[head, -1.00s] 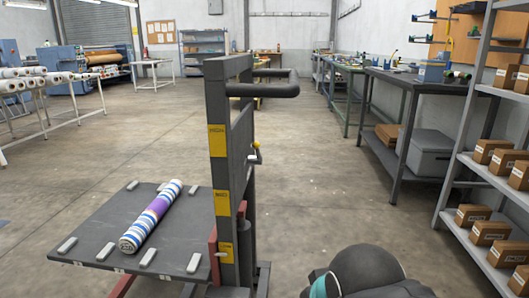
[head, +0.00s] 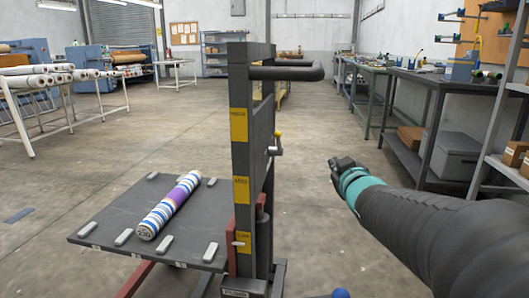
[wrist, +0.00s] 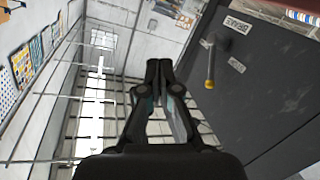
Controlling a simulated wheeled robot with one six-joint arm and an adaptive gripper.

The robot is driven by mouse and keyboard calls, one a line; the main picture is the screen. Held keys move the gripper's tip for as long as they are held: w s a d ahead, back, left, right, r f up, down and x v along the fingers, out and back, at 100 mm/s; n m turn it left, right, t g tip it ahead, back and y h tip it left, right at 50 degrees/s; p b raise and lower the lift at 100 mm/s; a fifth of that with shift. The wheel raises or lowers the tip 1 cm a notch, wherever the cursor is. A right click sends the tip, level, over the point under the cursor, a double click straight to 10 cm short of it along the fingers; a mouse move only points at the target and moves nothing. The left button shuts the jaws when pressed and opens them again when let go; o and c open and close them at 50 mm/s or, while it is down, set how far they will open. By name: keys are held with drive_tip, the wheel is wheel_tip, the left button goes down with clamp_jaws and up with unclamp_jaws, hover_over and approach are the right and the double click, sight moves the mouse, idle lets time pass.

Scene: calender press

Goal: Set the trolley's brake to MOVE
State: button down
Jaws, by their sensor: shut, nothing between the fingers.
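The trolley's dark upright frame (head: 240,205) stands at the centre of the head view, with yellow labels on its edge. The brake lever (head: 277,147) with a yellow knob sticks out from the frame's right side. In the wrist view the lever (wrist: 211,65) hangs from its pivot on the dark panel (wrist: 265,100), its yellow end towards the picture's bottom. In the wrist view my gripper (wrist: 158,66) is shut and empty, left of the lever.
The trolley's flat deck (head: 95,215) holds a striped roll (head: 168,205) on the left. A handle bar (head: 290,72) juts right from the frame above the lever. A workbench (head: 430,95) and shelving (head: 505,165) stand at the right. Open floor lies behind the trolley.

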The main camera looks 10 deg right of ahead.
drive_tip(key=w+n+t+y+b, duration=0.1)
drive_tip(key=w+n+t+y, duration=0.1)
drive_tip(key=w+n+y, duration=0.35)
drive_tip(key=s+f+n+g+y, duration=0.1)
drive_tip(key=n+y, duration=0.1)
drive_tip(key=y, duration=0.1)
drive_tip(key=s+f+n+g+y+b, duration=0.1)
drive_tip(key=n+y, duration=0.1)
drive_tip(key=y, duration=0.2)
drive_tip(key=f+n+g+y+b, duration=0.1)
drive_tip(key=f+n+y, duration=0.1)
drive_tip(key=y, duration=0.2)
drive_tip(key=shift+s+a+n, duration=0.15)
drive_tip(key=shift+s+n, duration=0.2)
drive_tip(key=shift+s, duration=0.05)
drive_tip(key=x, duration=1.4)
drive_tip(key=shift+p, duration=0.3)
drive_tip(key=shift+a+r, duration=0.1)
drive_tip(key=shift+r, duration=0.05)
